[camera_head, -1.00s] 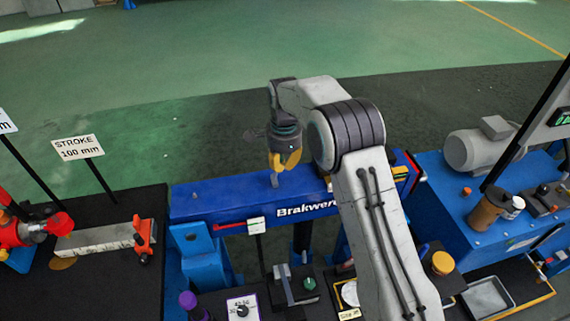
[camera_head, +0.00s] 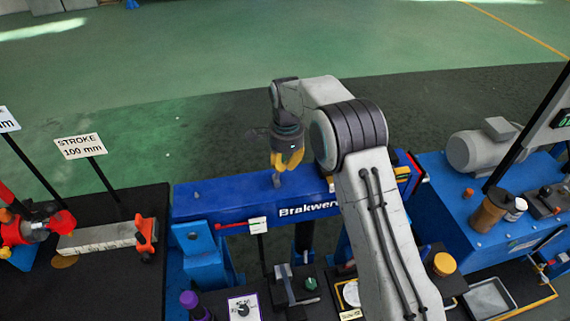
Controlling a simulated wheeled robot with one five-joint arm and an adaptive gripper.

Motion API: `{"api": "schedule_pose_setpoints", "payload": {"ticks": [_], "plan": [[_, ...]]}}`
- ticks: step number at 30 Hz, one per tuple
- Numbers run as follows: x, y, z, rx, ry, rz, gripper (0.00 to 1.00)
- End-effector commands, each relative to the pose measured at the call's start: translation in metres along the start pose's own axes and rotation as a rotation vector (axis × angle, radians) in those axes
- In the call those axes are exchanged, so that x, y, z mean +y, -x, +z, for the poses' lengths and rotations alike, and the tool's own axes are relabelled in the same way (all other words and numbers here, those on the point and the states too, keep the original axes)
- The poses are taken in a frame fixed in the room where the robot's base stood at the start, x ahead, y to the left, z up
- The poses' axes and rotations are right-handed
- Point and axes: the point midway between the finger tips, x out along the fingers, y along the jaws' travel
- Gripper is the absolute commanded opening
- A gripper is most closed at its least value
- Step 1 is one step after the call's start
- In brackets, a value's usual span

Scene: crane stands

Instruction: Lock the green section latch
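My gripper (camera_head: 287,160) has yellow fingers and points down over the top of the blue Brakwere beam (camera_head: 235,199). A small grey piece (camera_head: 277,180) shows just under the fingertips at the beam's top; I cannot tell whether they touch it. The finger gap is too small to judge. A green round knob (camera_head: 311,284) sits beside a grey upright piece (camera_head: 285,283) on the dark bench below the beam. I cannot tell from this view whether this is the green section latch or how it is set.
A purple knob (camera_head: 189,300) and a dial plate (camera_head: 243,308) stand at the lower left. A red clamp (camera_head: 40,228) and grey bar (camera_head: 105,238) lie on the left bench. A grey motor (camera_head: 480,150) and tray (camera_head: 490,298) are at the right. My arm hides part of the beam.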

Motion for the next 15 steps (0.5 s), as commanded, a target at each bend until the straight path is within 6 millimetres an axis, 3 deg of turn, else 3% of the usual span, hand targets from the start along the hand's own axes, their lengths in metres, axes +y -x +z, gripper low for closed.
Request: {"api": "schedule_pose_setpoints", "payload": {"ticks": [1,15], "plan": [[-0.0109,0.0143,-0.0007,0.002,-0.002,-0.045,0.0],[-0.0108,0.0133,-0.0007,0.002,-0.002,-0.045,0.4]]}}
